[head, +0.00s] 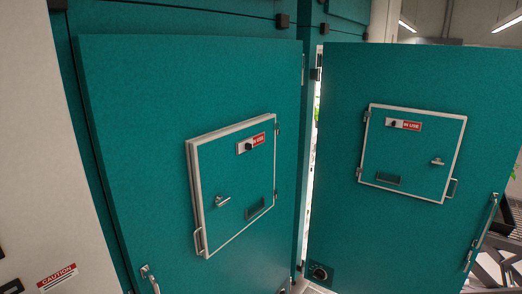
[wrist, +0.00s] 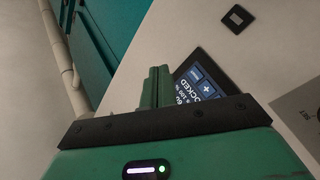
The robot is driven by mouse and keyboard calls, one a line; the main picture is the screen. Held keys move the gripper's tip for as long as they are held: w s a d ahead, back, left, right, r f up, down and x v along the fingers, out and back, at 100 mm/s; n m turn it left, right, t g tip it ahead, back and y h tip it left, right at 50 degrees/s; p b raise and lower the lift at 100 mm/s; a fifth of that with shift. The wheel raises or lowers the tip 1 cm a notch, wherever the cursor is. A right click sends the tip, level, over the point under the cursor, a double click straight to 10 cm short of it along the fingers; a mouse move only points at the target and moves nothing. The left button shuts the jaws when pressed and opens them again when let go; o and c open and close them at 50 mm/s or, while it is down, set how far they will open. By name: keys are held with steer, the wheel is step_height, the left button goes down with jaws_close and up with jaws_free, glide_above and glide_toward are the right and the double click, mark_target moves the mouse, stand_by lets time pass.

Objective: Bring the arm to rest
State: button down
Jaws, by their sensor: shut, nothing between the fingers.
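My gripper (wrist: 157,88) shows in the wrist view with its two green fingers together and nothing between them. It points at a pale wall panel and lies in front of a dark display (wrist: 208,85), covering part of it. The display shows the word LOCKED and a plus button. I cannot tell whether the fingers touch the panel. My gripper and arm are not visible in the head view.
In the head view a teal left door (head: 150,140) and a teal right door (head: 320,215) each carry a small hatch. A bright gap with green leaves shows between them. The wrist view shows a pale pipe (wrist: 62,55) at the left.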

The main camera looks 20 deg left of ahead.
steer(key=w+d+r+m+t+h+p, duration=0.2)
steer(key=w+d+r+m, duration=0.25)
steer(key=w+d, duration=0.5)
steer(key=d+r+m+t+h+p, duration=0.1)
steer(key=d+r+m, duration=0.4)
steer(key=d, duration=1)
steer(key=s+d+r+m+t+h+p, duration=0.1)
steer(key=d+r+m+t+h, duration=0.3)
steer(key=d, duration=1.1)
step_height(320, 180, up, 2)
steer(key=shift+r+m+t, duration=0.1)
steer(key=shift+m+t, duration=0.2)
steer(key=shift+m, duration=0.25)
